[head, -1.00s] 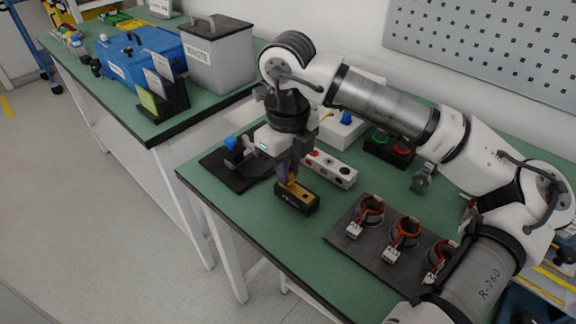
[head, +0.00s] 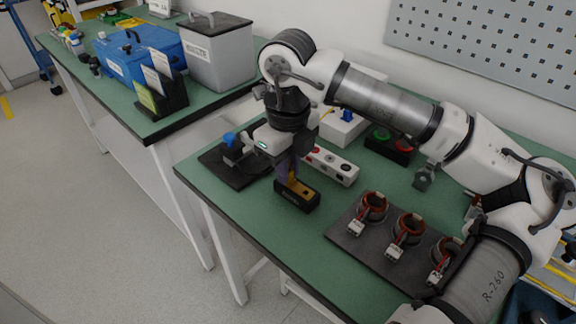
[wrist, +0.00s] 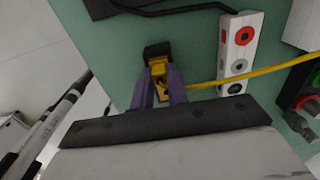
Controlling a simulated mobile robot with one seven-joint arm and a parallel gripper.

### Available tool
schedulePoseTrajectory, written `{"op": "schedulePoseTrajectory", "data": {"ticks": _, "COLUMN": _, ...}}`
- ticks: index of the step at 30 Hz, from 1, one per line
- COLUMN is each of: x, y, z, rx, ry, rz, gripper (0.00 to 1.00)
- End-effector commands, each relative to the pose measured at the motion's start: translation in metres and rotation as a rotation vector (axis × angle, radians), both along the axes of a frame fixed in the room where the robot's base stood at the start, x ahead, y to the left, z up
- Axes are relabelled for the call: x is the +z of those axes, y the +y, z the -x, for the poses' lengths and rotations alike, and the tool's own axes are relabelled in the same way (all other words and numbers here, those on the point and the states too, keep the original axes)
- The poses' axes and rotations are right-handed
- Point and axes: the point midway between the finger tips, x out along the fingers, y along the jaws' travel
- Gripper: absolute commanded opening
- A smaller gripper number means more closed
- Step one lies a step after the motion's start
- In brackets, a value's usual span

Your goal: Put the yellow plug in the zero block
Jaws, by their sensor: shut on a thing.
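The zero block appears to be the small black block with a gold-yellow top (head: 308,201) near the table's front left; its black end shows in the wrist view (wrist: 157,49). My gripper (head: 288,177) points down over the block's left part, its purple fingers shut on the yellow plug (head: 291,178). In the wrist view the fingertips (wrist: 160,78) sit at the block's top, with yellow between them. The plug's lower end is hidden, so I cannot tell whether it is seated in the block or just touching it.
A white block with red, grey and black sockets (head: 330,168) stands close behind. A yellow cable (wrist: 255,72) crosses it. A dark board with three copper-wound rings (head: 350,243) lies to the right, a black plate with a blue-knobbed clamp (head: 222,171) to the left.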

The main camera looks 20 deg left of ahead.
Motion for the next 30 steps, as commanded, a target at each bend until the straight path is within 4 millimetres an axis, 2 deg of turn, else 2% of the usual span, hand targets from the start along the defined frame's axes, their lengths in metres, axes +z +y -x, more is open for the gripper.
{"op": "schedulePoseTrajectory", "data": {"ticks": 1, "x": 0.000, "y": 0.000, "z": 0.000, "rx": 0.000, "ry": 0.000, "rz": 0.000, "gripper": 0.00}}
{"op": "schedulePoseTrajectory", "data": {"ticks": 2, "x": 0.000, "y": 0.000, "z": 0.000, "rx": 0.000, "ry": 0.000, "rz": 0.000, "gripper": 0.18}}
{"op": "schedulePoseTrajectory", "data": {"ticks": 7, "x": 0.000, "y": 0.000, "z": 0.000, "rx": 0.000, "ry": 0.000, "rz": 0.000, "gripper": 0.40}}
{"op": "schedulePoseTrajectory", "data": {"ticks": 15, "x": 0.001, "y": 0.000, "z": 0.000, "rx": 0.000, "ry": -0.001, "rz": 0.000, "gripper": 0.41}}
{"op": "schedulePoseTrajectory", "data": {"ticks": 19, "x": 0.009, "y": 0.000, "z": -0.001, "rx": -0.001, "ry": -0.003, "rz": 0.000, "gripper": 0.41}}
{"op": "schedulePoseTrajectory", "data": {"ticks": 23, "x": 0.031, "y": 0.000, "z": -0.001, "rx": -0.001, "ry": -0.004, "rz": -0.001, "gripper": 0.41}}
{"op": "schedulePoseTrajectory", "data": {"ticks": 30, "x": 0.087, "y": 0.001, "z": 0.000, "rx": -0.001, "ry": -0.004, "rz": -0.001, "gripper": 0.41}}
